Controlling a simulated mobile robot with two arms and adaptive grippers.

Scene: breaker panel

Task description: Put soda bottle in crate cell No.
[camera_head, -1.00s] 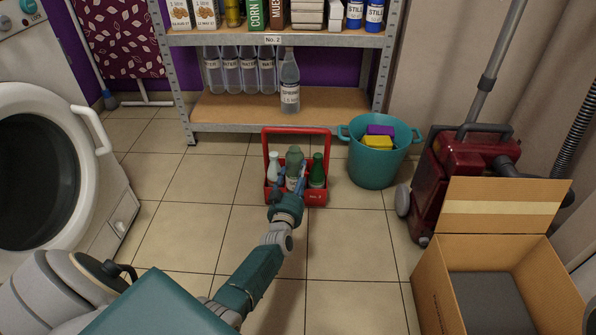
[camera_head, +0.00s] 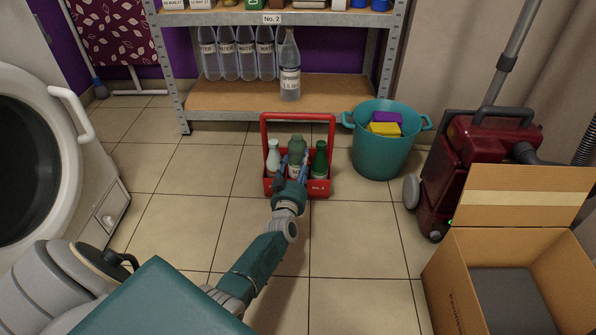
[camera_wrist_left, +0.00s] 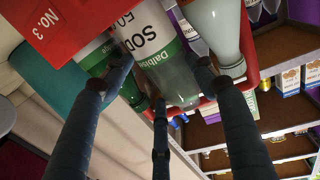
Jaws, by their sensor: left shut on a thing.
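The grey-green soda bottle (camera_head: 297,150) stands about upright at the middle of the red crate (camera_head: 319,188), between a white bottle (camera_head: 273,157) and a dark green bottle (camera_head: 320,160). My left gripper (camera_head: 286,174) is shut on it from the front. In the left wrist view the fingers (camera_wrist_left: 163,80) close around the soda bottle (camera_wrist_left: 157,45), with its "SODA" label showing. The crate's "No. 3" panel (camera_wrist_left: 55,60) is at upper left there. The bottle's base is hidden, so I cannot tell whether it rests on the crate floor. My right gripper is not in view.
A teal bucket (camera_head: 385,155) with sponges stands right of the crate. A shelf (camera_head: 240,97) with several water bottles is behind. A red vacuum cleaner (camera_head: 470,165) and an open cardboard box (camera_head: 455,270) are at right, a washing machine (camera_head: 60,190) at left. Floor tiles around the crate are clear.

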